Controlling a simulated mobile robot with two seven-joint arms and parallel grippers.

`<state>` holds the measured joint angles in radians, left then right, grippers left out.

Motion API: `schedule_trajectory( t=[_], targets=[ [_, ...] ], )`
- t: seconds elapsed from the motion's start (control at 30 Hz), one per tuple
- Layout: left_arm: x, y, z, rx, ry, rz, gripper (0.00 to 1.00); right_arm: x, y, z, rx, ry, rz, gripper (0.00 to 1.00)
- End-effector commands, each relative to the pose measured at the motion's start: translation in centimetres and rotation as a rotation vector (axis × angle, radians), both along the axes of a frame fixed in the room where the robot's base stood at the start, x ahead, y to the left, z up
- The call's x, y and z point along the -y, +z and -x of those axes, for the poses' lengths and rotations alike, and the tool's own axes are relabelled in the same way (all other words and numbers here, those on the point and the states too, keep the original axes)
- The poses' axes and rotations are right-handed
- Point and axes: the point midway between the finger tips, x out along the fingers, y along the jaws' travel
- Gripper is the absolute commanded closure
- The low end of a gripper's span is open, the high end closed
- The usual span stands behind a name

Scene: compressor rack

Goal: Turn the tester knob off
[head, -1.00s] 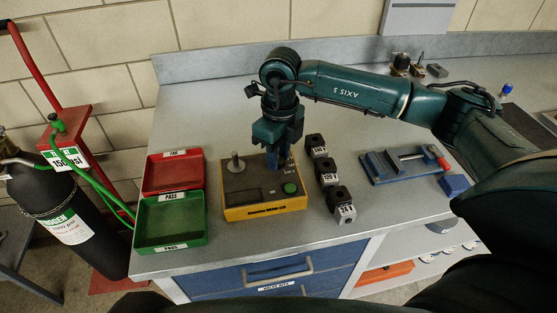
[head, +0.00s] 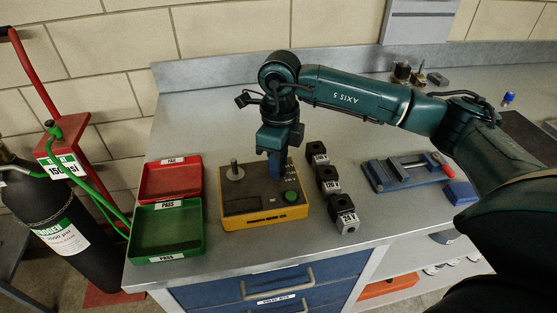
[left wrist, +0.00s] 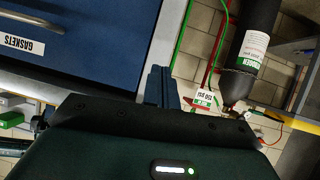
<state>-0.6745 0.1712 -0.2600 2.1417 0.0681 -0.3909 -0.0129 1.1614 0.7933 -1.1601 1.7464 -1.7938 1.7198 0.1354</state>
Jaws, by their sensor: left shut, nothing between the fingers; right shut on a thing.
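The tester is a yellow box (head: 265,220) with a dark top panel on the bench. A metal post (head: 234,171) stands at its back left and a green button (head: 291,197) at its front right. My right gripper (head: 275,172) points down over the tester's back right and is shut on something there. The fingers hide the thing, which seems to be the tester knob; its setting cannot be read. My left gripper (left wrist: 162,86) shows in the left wrist view, shut and empty, near a blue drawer front.
Red FAIL (head: 171,180) and green PASS (head: 166,232) trays stand left of the tester. Several dark labelled blocks (head: 328,178) stand close on its right. A blue vise (head: 400,174) lies farther right. A gas cylinder (head: 62,225) stands left of the bench.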

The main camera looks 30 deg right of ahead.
Motion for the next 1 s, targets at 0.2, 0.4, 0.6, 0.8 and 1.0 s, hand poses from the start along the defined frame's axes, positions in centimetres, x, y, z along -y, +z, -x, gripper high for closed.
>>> schedule_trajectory(
  t=[0.2,0.4,0.6,0.8,1.0],
  targets=[
    [0.0,0.0,0.0,-0.001,-0.001,-0.001,1.0,0.0,0.1,0.0,0.002,0.0,-0.001,0.58],
    [0.0,0.0,0.1,0.0,-0.006,-0.004,1.0,0.0,0.0,0.0,0.001,0.0,-0.001,0.52],
    [0.0,-0.1,0.1,-0.001,-0.008,-0.004,1.0,0.0,0.5,-0.1,0.002,0.0,-0.001,0.52],
    [0.1,-0.3,0.2,-0.002,-0.008,-0.001,1.0,0.1,3.8,-0.2,0.006,0.001,-0.003,0.52],
    [0.1,-0.5,0.2,-0.003,-0.007,0.005,1.0,0.2,8.4,-0.3,0.006,0.0,-0.001,0.52]
  ],
)
